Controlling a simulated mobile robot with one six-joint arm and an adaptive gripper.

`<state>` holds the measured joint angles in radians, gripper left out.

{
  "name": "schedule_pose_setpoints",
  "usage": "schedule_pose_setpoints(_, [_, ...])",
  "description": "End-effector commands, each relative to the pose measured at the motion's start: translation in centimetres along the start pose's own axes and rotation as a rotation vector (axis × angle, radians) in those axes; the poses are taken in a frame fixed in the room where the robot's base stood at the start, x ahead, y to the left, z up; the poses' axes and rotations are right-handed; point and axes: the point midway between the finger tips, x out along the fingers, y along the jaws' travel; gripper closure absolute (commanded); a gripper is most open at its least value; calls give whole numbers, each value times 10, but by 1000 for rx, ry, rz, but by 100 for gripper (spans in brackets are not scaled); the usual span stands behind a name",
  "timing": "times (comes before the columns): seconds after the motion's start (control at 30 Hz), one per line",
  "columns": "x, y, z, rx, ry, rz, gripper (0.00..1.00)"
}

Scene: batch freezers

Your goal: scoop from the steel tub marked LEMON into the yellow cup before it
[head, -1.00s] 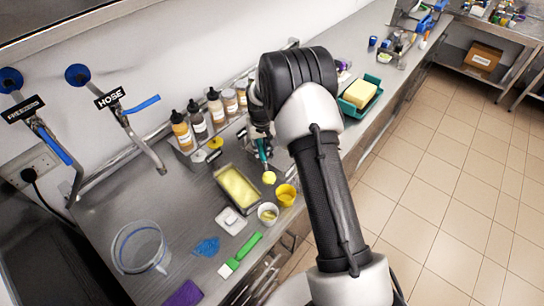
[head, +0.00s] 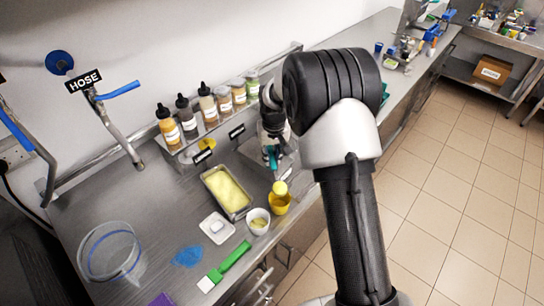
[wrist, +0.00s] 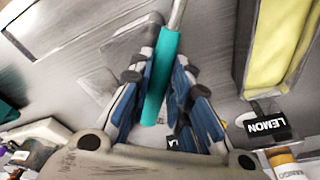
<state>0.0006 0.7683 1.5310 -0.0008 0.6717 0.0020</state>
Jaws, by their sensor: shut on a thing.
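My gripper (head: 273,143) is shut on the teal handle of a scoop (wrist: 162,75), which runs between the blue fingers in the wrist view. The handle (head: 274,160) points down toward the cup in the head view. A yellow ball (head: 280,187) is at the scoop's lower end, at the mouth of the yellow cup (head: 279,206). I cannot tell whether it touches the cup. The steel tub (head: 207,177) of pale yellow ice cream lies left of the cup. In the wrist view, the LEMON label (wrist: 267,125) is by the tub (wrist: 242,45).
A white cup (head: 258,224) with yellowish contents stands beside the yellow cup. A white dish (head: 216,230), green spatula (head: 233,260), blue patch (head: 187,254) and clear jug (head: 108,252) lie toward the front left. Sauce bottles (head: 188,117) line the wall.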

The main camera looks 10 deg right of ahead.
Motion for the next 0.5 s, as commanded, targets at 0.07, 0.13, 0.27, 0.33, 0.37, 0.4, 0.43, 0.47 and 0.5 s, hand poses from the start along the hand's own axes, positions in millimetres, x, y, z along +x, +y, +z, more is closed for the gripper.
schedule_pose_setpoints(0.07, [-1,0,3,0,34,0,100])
schedule_pose_setpoints(0.13, [-4,0,4,0,63,0,100])
schedule_pose_setpoints(0.27, [-9,0,6,0,112,0,100])
schedule_pose_setpoints(0.33, [-12,0,7,0,138,0,100])
schedule_pose_setpoints(0.37, [-13,0,8,0,151,0,100])
schedule_pose_setpoints(0.4, [-15,0,8,0,164,0,100])
schedule_pose_setpoints(0.43, [-16,0,8,0,175,0,100])
schedule_pose_setpoints(0.47, [-17,0,8,0,187,0,100])
schedule_pose_setpoints(0.5, [-18,0,9,0,200,0,100])
